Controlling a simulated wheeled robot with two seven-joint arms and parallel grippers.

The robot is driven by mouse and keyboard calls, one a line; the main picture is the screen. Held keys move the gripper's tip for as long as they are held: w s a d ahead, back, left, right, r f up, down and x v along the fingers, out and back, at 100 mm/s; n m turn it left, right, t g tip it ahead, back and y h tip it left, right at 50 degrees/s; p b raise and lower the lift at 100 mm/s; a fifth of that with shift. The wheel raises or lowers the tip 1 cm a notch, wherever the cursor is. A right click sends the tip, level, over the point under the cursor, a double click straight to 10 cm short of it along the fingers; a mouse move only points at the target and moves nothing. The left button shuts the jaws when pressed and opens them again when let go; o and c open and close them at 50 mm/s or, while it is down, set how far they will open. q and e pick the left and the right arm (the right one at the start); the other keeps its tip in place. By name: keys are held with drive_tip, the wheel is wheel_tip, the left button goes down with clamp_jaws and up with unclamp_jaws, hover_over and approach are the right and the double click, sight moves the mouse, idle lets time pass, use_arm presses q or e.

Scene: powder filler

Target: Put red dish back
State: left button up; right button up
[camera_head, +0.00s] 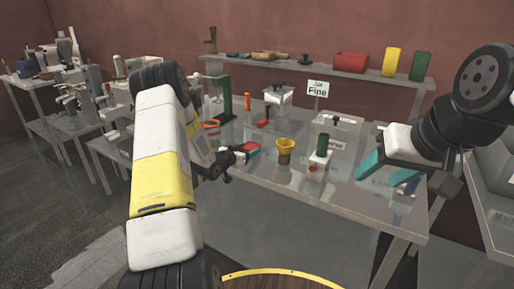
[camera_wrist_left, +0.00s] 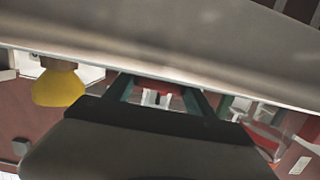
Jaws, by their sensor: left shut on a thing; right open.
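My left gripper (camera_head: 240,151) is shut on a small red dish (camera_head: 252,146) above the left part of the glass-topped table (camera_head: 270,184). In the left wrist view, red of the dish (camera_wrist_left: 172,98) shows between the fingers of the left gripper (camera_wrist_left: 163,92); most of it is hidden by the gripper body. My right gripper (camera_head: 388,172) is open and empty over the table's right side, its teal fingers apart.
A yellow funnel (camera_head: 285,145) on a brown jar and a white block with a green cylinder (camera_head: 322,145) stand right of the dish. Behind are a green stand (camera_head: 226,100), a white device (camera_head: 278,95) and a "Fine" sign (camera_head: 318,88). A back shelf (camera_head: 300,67) holds colored containers.

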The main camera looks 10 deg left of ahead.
use_arm(q)
drive_tip(key=shift+f, duration=0.35)
drive_tip(key=shift+f, duration=0.2)
drive_tip(key=o, duration=1.4)
drive_tip(key=shift+r, duration=0.1)
